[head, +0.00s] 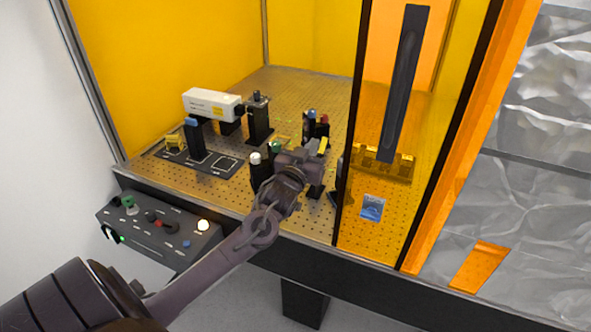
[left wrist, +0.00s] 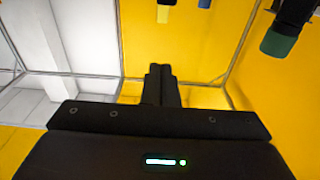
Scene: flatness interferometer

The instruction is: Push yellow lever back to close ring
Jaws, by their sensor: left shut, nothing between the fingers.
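The yellow lever (head: 323,146) stands among the dark posts on the perforated metal plate, in the middle of the head view. My left gripper (head: 311,158) is low over the plate, right beside the lever; whether they touch cannot be told. In the left wrist view its fingers (left wrist: 159,84) are shut together with nothing between them. A small yellow piece (left wrist: 163,14), perhaps the lever, shows beyond the fingertips at the top edge. The ring cannot be made out; my gripper and wrist cover part of that area. My right gripper is not in view.
Posts with green (head: 277,147), white (head: 255,158), blue (head: 311,113) and red (head: 324,119) tops stand close around my gripper. A white laser box (head: 212,104) is at back left. A control box (head: 160,226) is in front. A dark-framed amber panel stands to the right.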

